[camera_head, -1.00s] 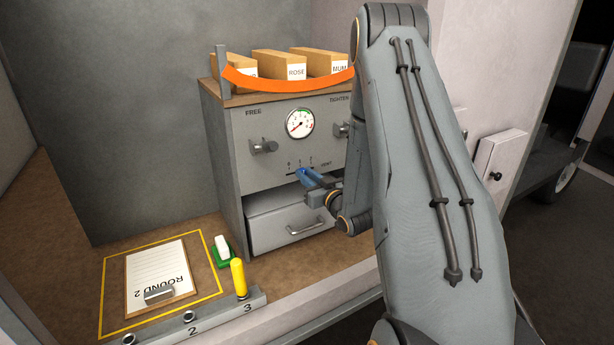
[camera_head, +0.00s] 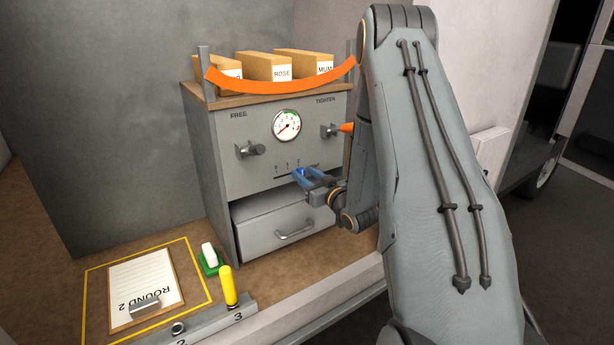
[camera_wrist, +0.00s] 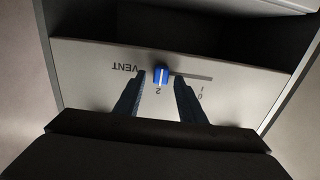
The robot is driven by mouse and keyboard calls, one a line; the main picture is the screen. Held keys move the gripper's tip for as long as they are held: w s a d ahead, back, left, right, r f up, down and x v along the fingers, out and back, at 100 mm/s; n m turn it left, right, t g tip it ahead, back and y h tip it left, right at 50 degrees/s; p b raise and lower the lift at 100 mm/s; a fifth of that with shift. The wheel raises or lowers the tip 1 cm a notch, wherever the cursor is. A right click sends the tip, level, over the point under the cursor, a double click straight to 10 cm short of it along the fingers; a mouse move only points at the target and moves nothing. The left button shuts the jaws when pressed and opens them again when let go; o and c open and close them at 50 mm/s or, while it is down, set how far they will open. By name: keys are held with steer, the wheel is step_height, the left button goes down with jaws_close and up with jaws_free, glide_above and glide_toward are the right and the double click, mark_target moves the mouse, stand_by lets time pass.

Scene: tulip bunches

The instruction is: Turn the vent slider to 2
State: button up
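The vent slider is a small blue knob (camera_wrist: 161,75) on a slot in the grey front panel. In the wrist view it stands at the left end of the slot, in line with the "2" mark. The "1" and "0" marks are to the right and "VENT" is to the left, upside down. My gripper (camera_wrist: 161,82) is open, with one finger on each side of the knob and a visible gap on both sides. In the head view my gripper (camera_head: 308,175) is at the panel below the scale, and the blue knob (camera_head: 301,171) shows between its fingers.
The grey cabinet (camera_head: 215,160) has a gauge (camera_head: 286,126), a left knob (camera_head: 250,149) and a right knob (camera_head: 332,131). A drawer (camera_head: 283,225) sits below the panel. A clipboard (camera_head: 145,285) and a yellow peg (camera_head: 228,287) are at front left.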

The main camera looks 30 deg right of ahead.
steer(key=s+b, duration=0.1)
steer(key=s, duration=0.6)
steer(key=shift+s+d+b, duration=0.35)
steer(key=shift+d+b, duration=0.05)
stand_by(0.4)
steer(key=s+a+f+g+h, duration=0.3)
steer(key=s+a+g, duration=0.1)
steer(key=a+g, duration=0.4)
steer(key=s+a+g, duration=0.4)
steer(key=s+a, duration=0.1)
steer(key=s, duration=0.6)
steer(key=s+a+r+m+g, duration=0.1)
steer(key=s+a+g, duration=0.4)
steer(key=s, duration=0.6)
steer(key=shift+s+a+r+y, duration=0.3)
steer(key=shift+a+y, duration=0.1)
steer(key=shift+a, duration=0.35)
